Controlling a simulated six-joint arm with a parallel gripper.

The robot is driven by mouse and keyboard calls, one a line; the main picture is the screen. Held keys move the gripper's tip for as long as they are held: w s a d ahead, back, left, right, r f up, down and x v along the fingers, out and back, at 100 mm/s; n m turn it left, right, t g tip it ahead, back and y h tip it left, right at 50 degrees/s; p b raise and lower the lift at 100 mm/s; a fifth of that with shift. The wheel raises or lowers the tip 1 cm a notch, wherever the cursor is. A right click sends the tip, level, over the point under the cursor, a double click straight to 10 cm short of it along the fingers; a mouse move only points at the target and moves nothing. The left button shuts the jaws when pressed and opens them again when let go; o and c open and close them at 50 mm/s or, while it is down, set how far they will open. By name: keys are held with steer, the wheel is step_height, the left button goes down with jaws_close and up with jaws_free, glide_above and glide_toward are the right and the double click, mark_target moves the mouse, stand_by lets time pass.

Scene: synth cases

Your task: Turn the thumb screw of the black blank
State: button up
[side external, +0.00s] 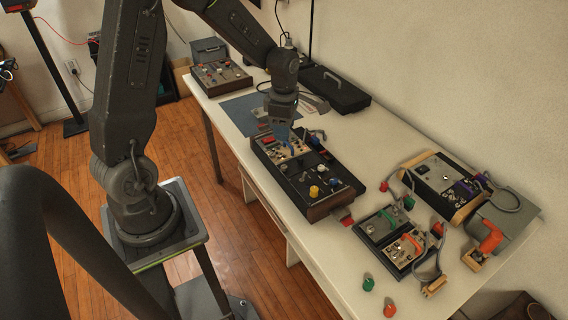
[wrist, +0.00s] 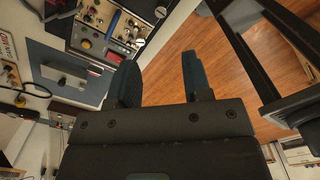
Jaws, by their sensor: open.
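The wood-sided synth case (side external: 338,204) stands on the white table in the middle of the side view. Its nearer part has dark panels (side external: 300,184) with a yellow knob (side external: 314,191) and several small knobs. I cannot tell which panel is the black blank, and its thumb screw is too small to pick out. My gripper (side external: 281,126) is above the far end of this case. In the wrist view my gripper (wrist: 160,78) has its two dark fingers spread, with nothing between them. A synth case (wrist: 118,22) with light panels shows at the upper left there.
A smaller case (side external: 220,76) stands at the table's far end by a blue mat (side external: 240,112). A black case with a handle (side external: 333,90) lies near the wall. More modules (side external: 440,178), an orange-handled tool (side external: 490,238) and loose knobs crowd the near end.

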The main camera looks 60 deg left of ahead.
mark_target(284, 166)
step_height(284, 166, down, 13)
stand_by(0.4)
steer(key=shift+c, duration=0.3)
jaws_close()
